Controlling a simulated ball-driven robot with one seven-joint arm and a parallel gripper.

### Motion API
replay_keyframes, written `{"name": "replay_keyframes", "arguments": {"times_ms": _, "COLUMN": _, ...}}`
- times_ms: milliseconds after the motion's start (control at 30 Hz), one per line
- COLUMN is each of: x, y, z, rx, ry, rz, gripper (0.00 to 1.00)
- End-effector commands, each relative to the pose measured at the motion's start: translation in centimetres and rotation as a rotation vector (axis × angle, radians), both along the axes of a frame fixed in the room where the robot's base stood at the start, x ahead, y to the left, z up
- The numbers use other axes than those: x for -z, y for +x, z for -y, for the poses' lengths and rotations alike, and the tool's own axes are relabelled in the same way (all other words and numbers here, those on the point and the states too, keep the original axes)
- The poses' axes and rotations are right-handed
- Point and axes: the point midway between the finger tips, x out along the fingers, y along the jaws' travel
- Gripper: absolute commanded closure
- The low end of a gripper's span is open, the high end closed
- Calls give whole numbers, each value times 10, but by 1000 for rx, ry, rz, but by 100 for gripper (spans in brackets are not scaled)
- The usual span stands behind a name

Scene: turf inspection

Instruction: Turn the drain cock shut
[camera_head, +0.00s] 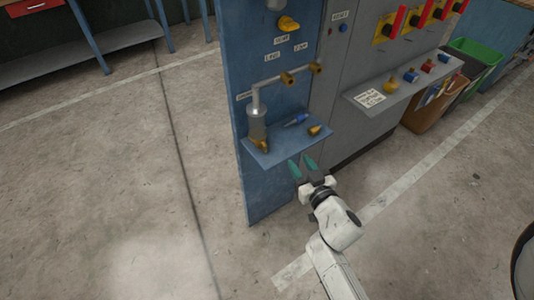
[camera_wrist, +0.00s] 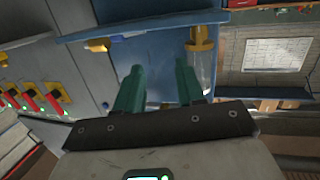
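A blue panel (camera_head: 262,190) carries a grey pipe that runs down to a clear and grey cylinder (camera_head: 257,122). A brass fitting (camera_head: 262,145), which looks like the drain cock, is at the cylinder's foot by the small blue shelf (camera_head: 272,156). In the wrist view, turned over, the brass fitting (camera_wrist: 201,38) shows beyond the right finger. Whether its handle is open or shut cannot be told. My gripper (camera_head: 302,168) has teal fingers, apart and empty, in front of and just below the shelf's right part. In the wrist view the open gripper (camera_wrist: 157,85) points at the panel.
A blue-handled item (camera_head: 295,120) and a brass piece (camera_head: 315,130) are on the shelf. A yellow knob (camera_head: 288,24) is above. A grey cabinet ledge (camera_head: 400,85) juts out to the right, with bins beyond. The floor at left is clear.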

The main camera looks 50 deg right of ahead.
Motion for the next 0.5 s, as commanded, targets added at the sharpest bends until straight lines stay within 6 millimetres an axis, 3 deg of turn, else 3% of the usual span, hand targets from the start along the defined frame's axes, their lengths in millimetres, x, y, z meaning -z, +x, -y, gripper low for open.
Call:
{"name": "replay_keyframes", "arguments": {"times_ms": 300, "x": 15, "y": 13, "z": -32, "rx": -210, "ry": -9, "rz": 117, "gripper": 62}}
{"name": "replay_keyframes", "arguments": {"times_ms": 500, "x": 15, "y": 26, "z": -32, "rx": -229, "ry": -10, "rz": 127, "gripper": 62}}
